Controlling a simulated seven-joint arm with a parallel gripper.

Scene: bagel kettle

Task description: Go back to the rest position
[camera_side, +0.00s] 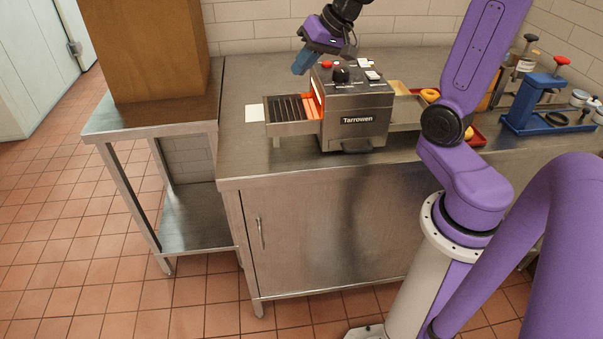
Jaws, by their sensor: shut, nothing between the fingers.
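My gripper (303,62) shows at the top middle in the side view, with blue fingers pointing down and to the left. It is shut with nothing between the fingers. It is in front of the back wall, just above and left of the top of the steel Tarrowen machine (356,118). Whether it touches the machine cannot be told from this angle. My purple arm fills the right side of the view and hides part of the counter behind it.
The machine has a slatted conveyor (287,108) with a glowing orange opening on its left. A red tray (477,141) with bagels and a blue press (536,105) stand to the right. A brown box (145,50) stands on the left table. Counter (238,150) left of the conveyor is mostly clear.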

